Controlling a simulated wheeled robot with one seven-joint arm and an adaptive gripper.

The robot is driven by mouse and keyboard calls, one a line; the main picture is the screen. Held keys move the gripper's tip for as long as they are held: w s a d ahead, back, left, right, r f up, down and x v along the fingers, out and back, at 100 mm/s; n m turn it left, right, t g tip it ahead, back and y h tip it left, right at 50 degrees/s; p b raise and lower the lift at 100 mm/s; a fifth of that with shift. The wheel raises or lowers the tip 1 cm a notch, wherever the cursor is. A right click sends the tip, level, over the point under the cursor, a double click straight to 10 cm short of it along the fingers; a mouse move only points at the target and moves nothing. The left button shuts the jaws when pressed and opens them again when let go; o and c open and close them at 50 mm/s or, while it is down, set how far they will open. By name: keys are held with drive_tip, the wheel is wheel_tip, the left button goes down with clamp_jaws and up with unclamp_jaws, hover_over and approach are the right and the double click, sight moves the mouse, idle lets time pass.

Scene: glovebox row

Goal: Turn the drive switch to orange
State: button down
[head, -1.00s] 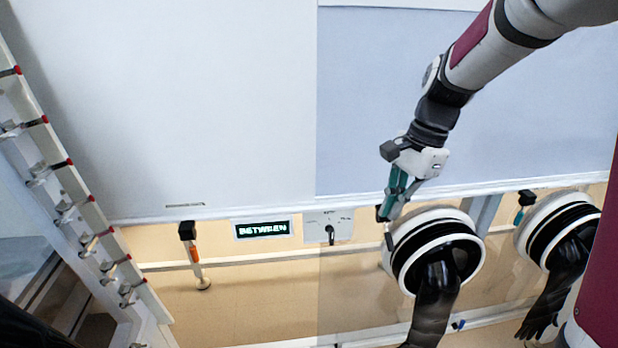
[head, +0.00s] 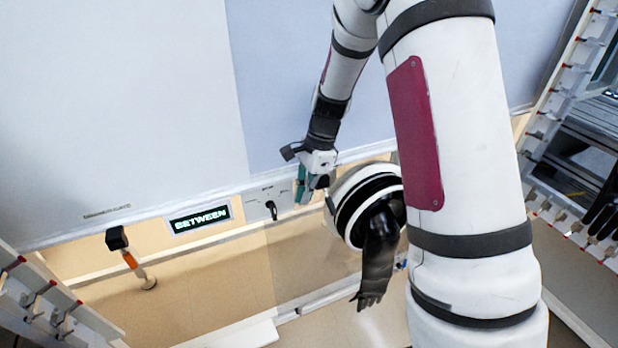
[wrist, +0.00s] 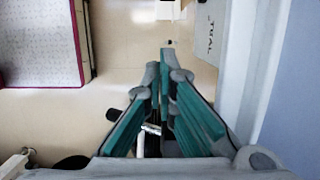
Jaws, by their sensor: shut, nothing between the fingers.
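The drive switch is a black knob (head: 271,209) on a pale plate (head: 257,201) with small markings too small to read in the head view. A display (head: 200,217) left of it reads "BETWEEN". My gripper (head: 303,201) has teal fingers and is just right of the switch plate, apart from the knob as far as I can tell. In the wrist view my gripper (wrist: 165,58) is shut, its fingertips together with nothing between them. The knob cannot be made out clearly in the wrist view.
A black glove port (head: 372,205) with a hanging glove is right of and below my gripper. An orange-and-black handle (head: 130,258) hangs at left. Racks with red-tipped hooks (head: 45,305) stand at left and right (head: 560,110). A pale wall panel (head: 120,110) is above.

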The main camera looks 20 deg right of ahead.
sight(274, 212)
drive_tip(key=shift+a+f, duration=0.15)
drive_tip(key=shift+a, duration=1.85)
drive_tip(key=shift+s+a, duration=0.1)
drive_tip(key=shift+a, duration=0.05)
drive_tip(key=shift+a+h+p, duration=0.15)
drive_tip(key=shift+h+p, duration=0.15)
drive_tip(key=shift+p, duration=0.3)
drive_tip(key=shift+a+r+p, duration=0.2)
drive_tip(key=shift+p, duration=0.1)
